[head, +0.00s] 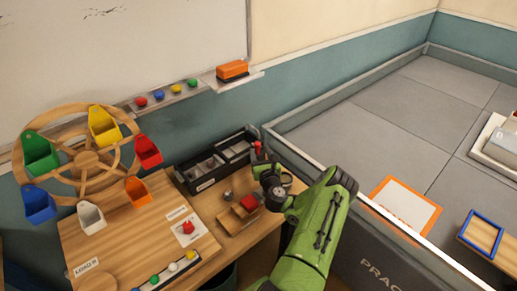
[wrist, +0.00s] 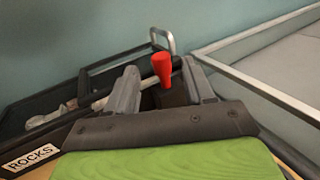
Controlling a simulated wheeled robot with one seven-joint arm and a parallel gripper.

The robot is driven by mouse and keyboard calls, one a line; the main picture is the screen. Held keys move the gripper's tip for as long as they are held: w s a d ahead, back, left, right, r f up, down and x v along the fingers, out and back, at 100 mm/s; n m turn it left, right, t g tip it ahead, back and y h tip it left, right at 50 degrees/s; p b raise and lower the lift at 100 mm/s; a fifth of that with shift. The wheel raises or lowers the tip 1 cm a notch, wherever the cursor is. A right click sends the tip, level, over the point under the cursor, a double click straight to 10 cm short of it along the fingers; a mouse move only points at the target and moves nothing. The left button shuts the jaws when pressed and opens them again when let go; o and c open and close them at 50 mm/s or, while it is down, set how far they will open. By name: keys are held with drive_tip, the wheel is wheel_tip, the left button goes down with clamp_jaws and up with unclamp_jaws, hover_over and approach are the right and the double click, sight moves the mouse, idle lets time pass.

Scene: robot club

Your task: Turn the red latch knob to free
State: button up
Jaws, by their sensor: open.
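The red latch knob (head: 188,228) appears to be the one on a white plate on the wooden base of the bucket wheel, left of my arm in the head view. Its pointing direction is too small to read. My gripper (head: 262,168) is open, to the right of that knob and apart from it, beside the black tray. In the wrist view, a red tapered handle (wrist: 162,68) shows between the two open fingers (wrist: 160,80). It also shows in the head view (head: 257,146). I cannot tell whether the fingers touch it. The latch knob is outside the wrist view.
The wheel (head: 80,160) with several coloured buckets stands at the left. A black tray (head: 200,183), labelled ROCKS in the wrist view, lies by the wall. A small wooden stand (head: 231,222) with a red block sits near my arm. A walled arena (head: 410,110) lies right.

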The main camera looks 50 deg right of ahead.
sight(258, 146)
drive_tip(key=x, duration=0.3)
drive_tip(key=shift+w+d, duration=0.15)
drive_tip(key=shift+d, duration=0.05)
drive_tip(key=shift+c, duration=0.2)
clamp_jaws()
